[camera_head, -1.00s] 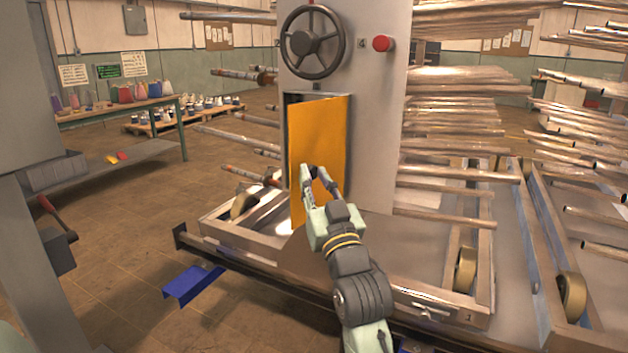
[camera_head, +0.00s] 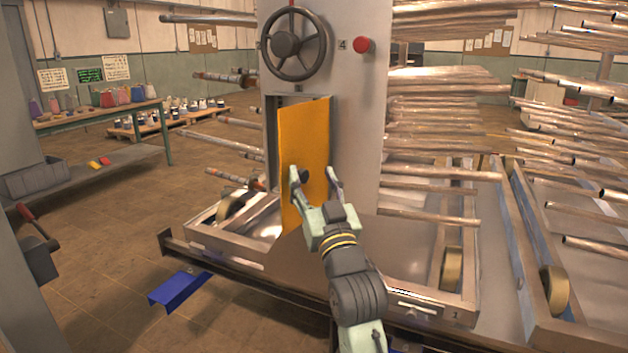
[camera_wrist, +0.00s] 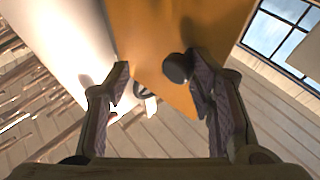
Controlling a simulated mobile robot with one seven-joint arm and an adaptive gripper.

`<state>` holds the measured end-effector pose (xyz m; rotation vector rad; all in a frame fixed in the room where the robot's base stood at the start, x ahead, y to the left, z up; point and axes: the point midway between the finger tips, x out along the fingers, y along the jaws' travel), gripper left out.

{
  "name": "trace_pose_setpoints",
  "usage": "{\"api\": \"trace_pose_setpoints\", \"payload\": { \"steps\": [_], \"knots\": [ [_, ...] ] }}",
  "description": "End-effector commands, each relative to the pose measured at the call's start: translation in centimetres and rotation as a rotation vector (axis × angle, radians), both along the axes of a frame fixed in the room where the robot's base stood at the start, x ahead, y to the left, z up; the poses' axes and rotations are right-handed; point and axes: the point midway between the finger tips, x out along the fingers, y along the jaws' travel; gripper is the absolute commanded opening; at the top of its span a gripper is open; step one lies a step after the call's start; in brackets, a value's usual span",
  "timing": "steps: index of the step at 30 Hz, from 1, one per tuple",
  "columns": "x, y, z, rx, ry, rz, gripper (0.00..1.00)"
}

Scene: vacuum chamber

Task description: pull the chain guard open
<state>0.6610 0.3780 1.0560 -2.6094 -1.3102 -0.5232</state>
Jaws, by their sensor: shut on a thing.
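The chain guard is an orange panel (camera_head: 305,130) on the front of the grey cabinet (camera_head: 358,110). It stands partly swung out, with a dark gap along its left side. A small dark round knob (camera_wrist: 176,68) shows on the guard in the wrist view. My gripper (camera_head: 315,180) is at the guard's lower half, with its fingers well apart and the knob between them. In the wrist view my gripper (camera_wrist: 160,85) has the guard (camera_wrist: 172,25) between its fingers, and the right finger is close to the knob. Exact finger contact is hard to see.
A handwheel (camera_head: 296,44) and a red button (camera_head: 363,45) are above the guard. Metal bars (camera_head: 440,120) stick out at the right. A low frame (camera_head: 240,235) runs below the guard. A blue bracket (camera_head: 180,288) is near the floor. Open floor lies at the left.

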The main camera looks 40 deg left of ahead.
Motion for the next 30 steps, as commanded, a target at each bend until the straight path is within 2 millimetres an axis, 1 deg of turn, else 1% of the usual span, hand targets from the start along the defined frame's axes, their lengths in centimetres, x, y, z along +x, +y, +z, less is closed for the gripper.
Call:
{"api": "trace_pose_setpoints", "payload": {
  "steps": [1,30],
  "knots": [
    [0.4,-0.3,-0.3,-0.004,0.005,-0.009,0.43],
    [0.3,-6.3,-2.8,-0.001,0.001,-0.001,0.43]
  ]
}}
